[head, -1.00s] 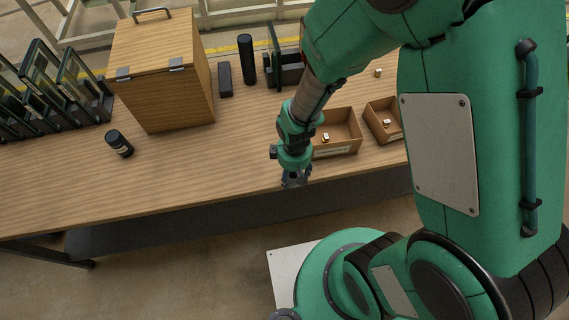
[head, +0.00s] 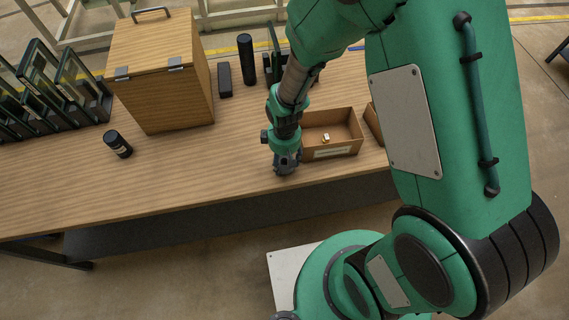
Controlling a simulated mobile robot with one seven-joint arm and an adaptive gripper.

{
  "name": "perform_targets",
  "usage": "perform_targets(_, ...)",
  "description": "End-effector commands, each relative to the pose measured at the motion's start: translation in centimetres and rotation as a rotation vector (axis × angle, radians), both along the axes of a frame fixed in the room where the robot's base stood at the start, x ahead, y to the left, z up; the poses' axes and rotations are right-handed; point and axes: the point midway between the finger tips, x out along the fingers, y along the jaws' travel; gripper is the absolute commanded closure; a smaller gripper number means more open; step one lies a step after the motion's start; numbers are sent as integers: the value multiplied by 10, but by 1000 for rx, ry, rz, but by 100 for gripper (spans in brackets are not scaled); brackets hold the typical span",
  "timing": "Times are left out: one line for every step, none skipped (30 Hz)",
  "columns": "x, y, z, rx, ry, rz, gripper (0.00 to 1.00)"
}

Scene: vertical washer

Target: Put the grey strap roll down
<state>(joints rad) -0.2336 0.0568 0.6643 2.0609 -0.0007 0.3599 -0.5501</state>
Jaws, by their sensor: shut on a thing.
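My gripper (head: 286,166) is at the end of my green arm, low over the front part of the wooden table, just left of an open cardboard box. I see it from above and behind, and its fingertips are mostly hidden. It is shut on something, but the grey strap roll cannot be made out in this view. Whether the held thing touches the table (head: 210,185) cannot be told.
The open cardboard box (head: 350,146) holds a small object; a second box is partly behind my arm. Dark frames (head: 45,85) stand far left. The front middle of the table is clear.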

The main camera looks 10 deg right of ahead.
Motion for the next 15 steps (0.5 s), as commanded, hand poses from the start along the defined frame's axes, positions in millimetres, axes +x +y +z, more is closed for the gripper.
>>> perform_targets(-1,0,-8,-1,2,0,72)
perform_targets(-1,0,-11,-1,2,0,72)
perform_targets(0,0,-16,-1,1,0,72)
perform_targets(0,0,-18,0,0,0,72)
perform_targets(0,0,-21,0,0,0,72)
perform_targets(0,0,-23,-1,1,0,72)
perform_targets(0,0,-24,-1,1,0,72)
perform_targets(0,0,-25,0,0,0,72)
perform_targets(0,0,-25,0,0,0,72)
perform_targets(0,0,-25,0,0,0,72)
perform_targets(0,0,-25,0,0,0,72)
perform_targets(0,0,-25,0,0,0,72)
perform_targets(0,0,-25,0,0,0,72)
perform_targets(0,0,-25,0,0,0,72)
perform_targets(0,0,-25,0,0,0,72)
